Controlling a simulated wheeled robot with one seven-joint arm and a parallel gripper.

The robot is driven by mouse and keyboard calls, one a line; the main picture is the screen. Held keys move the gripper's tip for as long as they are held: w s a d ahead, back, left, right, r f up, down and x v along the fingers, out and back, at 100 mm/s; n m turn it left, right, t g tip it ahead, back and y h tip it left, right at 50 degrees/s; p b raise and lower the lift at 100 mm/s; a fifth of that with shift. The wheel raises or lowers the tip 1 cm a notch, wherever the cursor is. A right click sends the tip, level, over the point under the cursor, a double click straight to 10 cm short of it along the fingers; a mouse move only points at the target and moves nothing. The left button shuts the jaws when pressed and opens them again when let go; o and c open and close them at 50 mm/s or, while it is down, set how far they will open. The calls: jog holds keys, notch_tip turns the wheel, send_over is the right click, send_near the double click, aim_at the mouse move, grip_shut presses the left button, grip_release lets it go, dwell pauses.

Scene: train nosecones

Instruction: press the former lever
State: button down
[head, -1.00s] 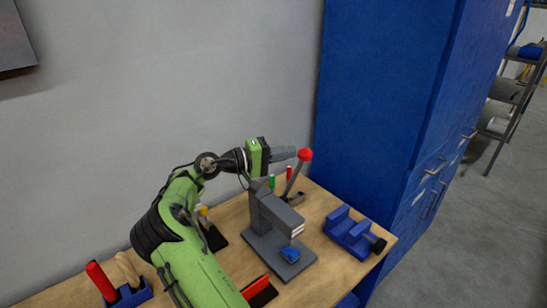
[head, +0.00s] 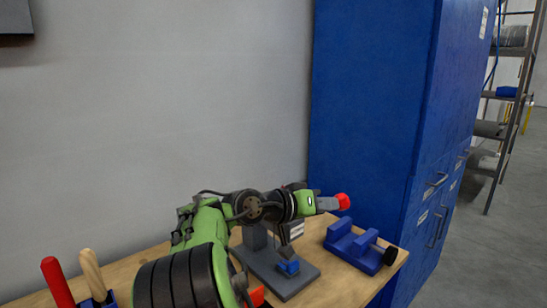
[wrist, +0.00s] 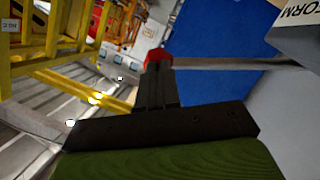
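The grey former (head: 255,236) stands on its flat base on the bench, with a small blue piece (head: 288,267) under its head. The lever's red knob (head: 343,201) is at my gripper's fingertips, to the right of and above the former. In the wrist view the knob (wrist: 157,58) sits at the tip of the dark fingers, and the lever rod (wrist: 230,63) runs right from it. My gripper (head: 328,203) is shut, its fingers together, with the knob beyond the tips. I cannot tell whether they touch. My arm hides most of the lever in the head view.
A blue vise (head: 355,246) stands right of the former on the wooden bench (head: 335,292). A tall blue cabinet (head: 365,120) is behind it. Red and tan handles (head: 92,273) stand at the bench's left. A grey wall is behind.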

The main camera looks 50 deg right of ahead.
jog(key=shift+s+a+f+m+b, duration=0.1)
jog(key=shift+s+f+m+b, duration=0.25)
jog(key=shift+f+b, duration=0.5)
jog(key=shift+s+f+m+b, duration=0.25)
jog(key=shift+s+f+b, duration=0.2)
jog(key=shift+f+b, duration=0.35)
jog(key=p+v, duration=0.6)
jog(key=v, duration=1)
jog(key=shift+s+p, duration=0.25)
jog(key=shift+p, duration=0.05)
jog(key=shift+t, duration=0.4)
